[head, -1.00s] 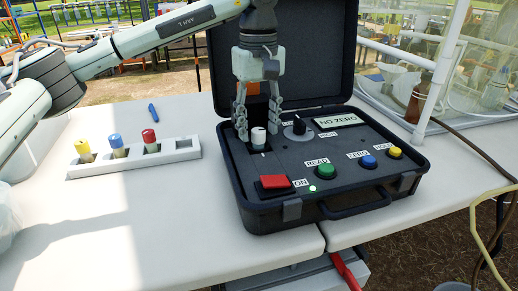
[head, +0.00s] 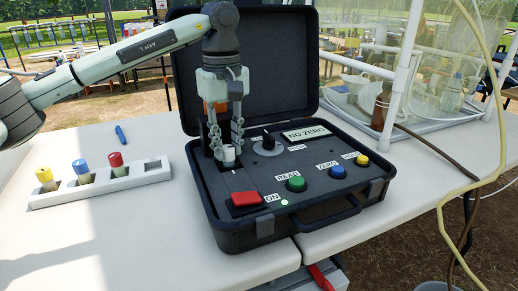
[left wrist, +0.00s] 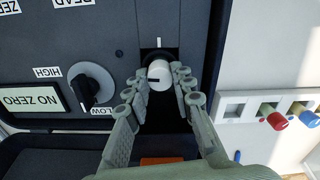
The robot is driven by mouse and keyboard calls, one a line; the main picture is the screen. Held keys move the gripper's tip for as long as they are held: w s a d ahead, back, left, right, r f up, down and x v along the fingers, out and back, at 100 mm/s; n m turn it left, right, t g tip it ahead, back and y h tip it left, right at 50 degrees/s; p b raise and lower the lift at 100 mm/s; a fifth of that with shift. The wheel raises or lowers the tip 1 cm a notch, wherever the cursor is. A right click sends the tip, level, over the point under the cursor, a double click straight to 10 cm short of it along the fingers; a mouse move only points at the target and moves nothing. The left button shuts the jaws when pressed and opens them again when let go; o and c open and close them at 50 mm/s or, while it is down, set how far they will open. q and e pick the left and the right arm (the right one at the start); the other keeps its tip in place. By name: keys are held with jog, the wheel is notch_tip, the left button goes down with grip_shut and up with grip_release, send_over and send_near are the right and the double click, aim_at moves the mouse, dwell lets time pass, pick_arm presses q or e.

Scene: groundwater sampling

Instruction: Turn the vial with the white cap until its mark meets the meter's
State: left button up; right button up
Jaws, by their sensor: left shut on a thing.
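The vial with the white cap (head: 228,153) stands upright in the well of the meter (head: 308,205), a dark open case. My left gripper (head: 226,150) points down and is shut on this vial, a finger on either side of the cap. In the left wrist view, the white cap (left wrist: 159,72) has a short dark mark on its left side. The meter's white mark (left wrist: 159,42) lies above the cap in that view, so the two marks are about a quarter turn apart. The vial's body is hidden in the well. My right gripper is not in view.
A white rack (head: 100,186) left of the case holds yellow-, blue- and red-capped vials. A blue pen (head: 120,133) lies behind it. The panel has a black knob (head: 267,142), a NO ZERO display (head: 305,133), a red switch (head: 245,200) and coloured buttons. A clear enclosure stands at right.

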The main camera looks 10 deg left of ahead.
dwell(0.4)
pick_arm(q)
jog(key=shift+m, duration=0.5)
jog(key=m, duration=0.3)
jog(key=shift+r+p, duration=0.1)
jog(key=shift+p, duration=0.25)
jog(key=m, duration=0.3)
jog(key=shift+m, duration=0.4)
jog(key=m, duration=0.3)
jog(key=shift+m, duration=0.4)
jog(key=o, duration=0.7)
jog(key=shift+c, duration=0.2)
